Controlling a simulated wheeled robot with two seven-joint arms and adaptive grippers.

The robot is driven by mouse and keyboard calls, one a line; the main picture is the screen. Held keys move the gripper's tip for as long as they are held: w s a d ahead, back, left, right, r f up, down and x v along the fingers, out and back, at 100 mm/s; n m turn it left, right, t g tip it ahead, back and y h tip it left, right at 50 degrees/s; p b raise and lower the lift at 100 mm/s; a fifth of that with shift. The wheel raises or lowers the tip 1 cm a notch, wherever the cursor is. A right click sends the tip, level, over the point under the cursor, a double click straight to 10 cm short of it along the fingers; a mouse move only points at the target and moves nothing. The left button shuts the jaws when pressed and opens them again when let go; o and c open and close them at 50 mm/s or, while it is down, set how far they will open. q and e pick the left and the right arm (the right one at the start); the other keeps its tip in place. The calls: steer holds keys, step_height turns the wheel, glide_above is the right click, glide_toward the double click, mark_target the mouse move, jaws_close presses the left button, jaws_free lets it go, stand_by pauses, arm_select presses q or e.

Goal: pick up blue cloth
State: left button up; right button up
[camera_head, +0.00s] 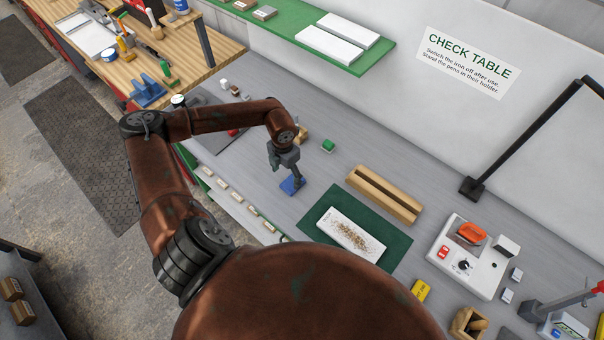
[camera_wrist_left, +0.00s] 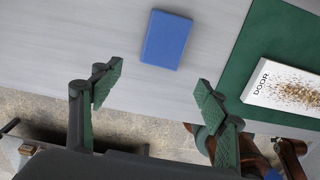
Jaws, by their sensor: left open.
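The blue cloth (camera_head: 292,185) is a small flat folded rectangle on the grey table, left of the green mat. It also shows whole in the left wrist view (camera_wrist_left: 166,40), lying beyond my fingertips. My left gripper (camera_head: 285,165) is just above the cloth and partly over it in the head view. In the left wrist view its two green-padded fingers (camera_wrist_left: 155,88) stand wide apart with nothing between them. My right gripper cannot be made out in these views.
A white board marked DOOR (camera_head: 337,233) with brown specks lies on the green mat (camera_head: 395,242). A slotted wooden block (camera_head: 384,194) and a small green block (camera_head: 328,145) are nearby. A white control box (camera_head: 468,256) stands at right. Bare table surrounds the cloth.

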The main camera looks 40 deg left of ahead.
mark_target(289, 185)
arm_select(q)
steer(key=shift+w+a+f, duration=0.1)
steer(key=shift+a+f, duration=0.1)
steer(key=shift+f, duration=0.4)
steer(key=shift+w+d+f+p, duration=0.15)
steer(key=shift+f+p, duration=0.2)
steer(key=shift+f, duration=0.3)
steer(key=shift+d+f+p, duration=0.1)
steer(key=shift+f+p, duration=0.25)
steer(key=shift+f, duration=0.25)
steer(key=f, duration=0.1)
steer(key=f+p, duration=0.1)
steer(key=shift+w+d+f, duration=0.1)
steer(key=shift+w+f, duration=0.1)
steer(key=shift+f, duration=0.75)
steer(key=c, duration=1.1)
steer(key=shift+c, duration=0.2)
arm_select(e)
steer(key=shift+s+r, duration=1.1)
steer(key=shift+s, duration=0.1)
